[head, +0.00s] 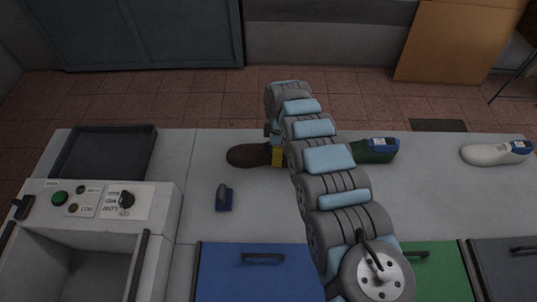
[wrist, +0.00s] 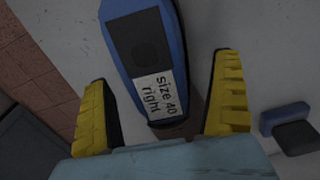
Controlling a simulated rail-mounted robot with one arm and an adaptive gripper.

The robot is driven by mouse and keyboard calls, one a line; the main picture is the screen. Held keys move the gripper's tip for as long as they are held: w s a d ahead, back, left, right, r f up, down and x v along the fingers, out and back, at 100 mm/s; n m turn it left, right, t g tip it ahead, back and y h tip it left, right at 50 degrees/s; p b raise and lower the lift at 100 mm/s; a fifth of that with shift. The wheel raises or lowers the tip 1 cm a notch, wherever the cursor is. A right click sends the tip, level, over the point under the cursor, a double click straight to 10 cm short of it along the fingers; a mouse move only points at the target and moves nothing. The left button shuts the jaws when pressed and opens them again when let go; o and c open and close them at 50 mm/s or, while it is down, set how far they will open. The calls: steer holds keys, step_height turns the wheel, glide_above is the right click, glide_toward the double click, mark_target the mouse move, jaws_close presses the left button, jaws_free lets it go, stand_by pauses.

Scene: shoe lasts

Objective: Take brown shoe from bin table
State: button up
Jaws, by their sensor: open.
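The brown shoe (head: 248,155) lies on the light grey table (head: 430,200), its rounded brown end pointing left in the head view. In the wrist view its blue top (wrist: 150,50) carries a label reading "size 40 right", with a little brown (wrist: 182,128) showing below it. My gripper (head: 277,155) is over the shoe's right part, which my arm hides in the head view. In the wrist view my gripper (wrist: 163,78) is open, with one yellow finger on each side of the blue top and visible gaps between.
A dark green shoe (head: 376,150) is partly behind my arm, and a white shoe (head: 490,153) lies far right. A small blue and grey object (head: 224,197) sits nearby. Blue (head: 250,275), green (head: 440,268) and grey (head: 505,268) lidded bins line the front. A dark tray (head: 105,152) is left.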

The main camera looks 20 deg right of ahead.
step_height(320, 180, down, 2)
steer(key=c, duration=1.4)
steer(key=shift+r, duration=0.15)
